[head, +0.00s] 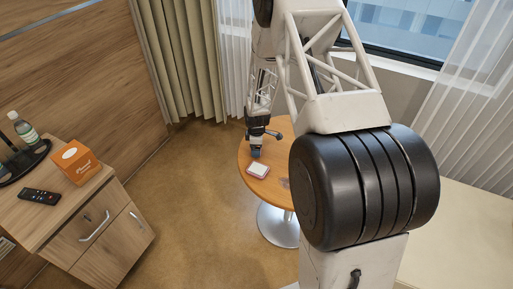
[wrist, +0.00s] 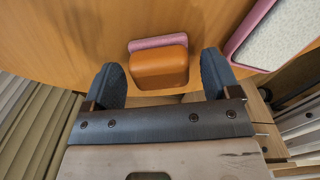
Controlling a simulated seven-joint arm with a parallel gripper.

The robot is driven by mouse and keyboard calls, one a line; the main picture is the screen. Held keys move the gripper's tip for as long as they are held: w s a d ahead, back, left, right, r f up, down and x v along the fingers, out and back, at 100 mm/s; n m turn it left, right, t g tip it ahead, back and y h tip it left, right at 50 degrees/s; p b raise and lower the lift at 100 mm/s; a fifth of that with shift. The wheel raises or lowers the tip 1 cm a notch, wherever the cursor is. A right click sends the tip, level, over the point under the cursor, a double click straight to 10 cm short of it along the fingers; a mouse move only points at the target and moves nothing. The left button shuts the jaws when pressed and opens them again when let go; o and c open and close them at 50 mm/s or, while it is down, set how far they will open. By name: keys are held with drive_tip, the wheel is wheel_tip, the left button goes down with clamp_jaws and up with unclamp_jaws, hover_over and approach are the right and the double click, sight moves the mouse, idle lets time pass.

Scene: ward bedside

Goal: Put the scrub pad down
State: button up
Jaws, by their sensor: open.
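A small orange-brown block with a pink strip along its far side, seemingly the scrub pad (wrist: 160,70), lies between my fingers in the wrist view. My gripper (wrist: 164,82) is open, with one dark finger on each side of the block. A gap shows at the right finger; the left finger is close to the block, and I cannot tell whether it touches. In the head view my gripper (head: 256,153) is low over the round wooden table (head: 268,190). The block cannot be made out there.
A pink-edged flat thing with a pale top (head: 258,170) lies on the table near my gripper; it also shows at right in the wrist view (wrist: 275,35). A bedside cabinet (head: 95,225) at left holds an orange box (head: 76,161), a remote (head: 39,196) and a bottle (head: 23,128).

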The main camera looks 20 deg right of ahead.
wheel_tip(320, 180, up, 12)
drive_tip(key=shift+f, duration=0.15)
idle(0.5)
idle(0.5)
drive_tip(key=s+a+r+m, duration=0.2)
drive_tip(key=s+r, duration=0.4)
drive_tip(key=r, duration=0.3)
drive_tip(key=s+a+r+m+t, duration=0.1)
drive_tip(key=s+a+r+m, duration=0.1)
drive_tip(key=s+r, duration=0.55)
drive_tip(key=s+a+r+m, duration=0.2)
drive_tip(key=s+r+m, duration=0.15)
drive_tip(key=r, duration=0.65)
drive_tip(key=s+a+r+m, duration=0.1)
drive_tip(key=s+r+m, duration=0.1)
drive_tip(key=s, duration=0.7)
drive_tip(key=s+a+r+m+t, duration=0.1)
drive_tip(key=s+r, duration=0.3)
drive_tip(key=s, duration=0.5)
drive_tip(key=s+a+r+m, duration=0.2)
drive_tip(key=s+r+m, duration=0.1)
drive_tip(key=s, duration=0.6)
drive_tip(key=shift+s+r+t, duration=0.25)
drive_tip(key=shift+s+t, duration=0.05)
drive_tip(key=shift+s, duration=0.05)
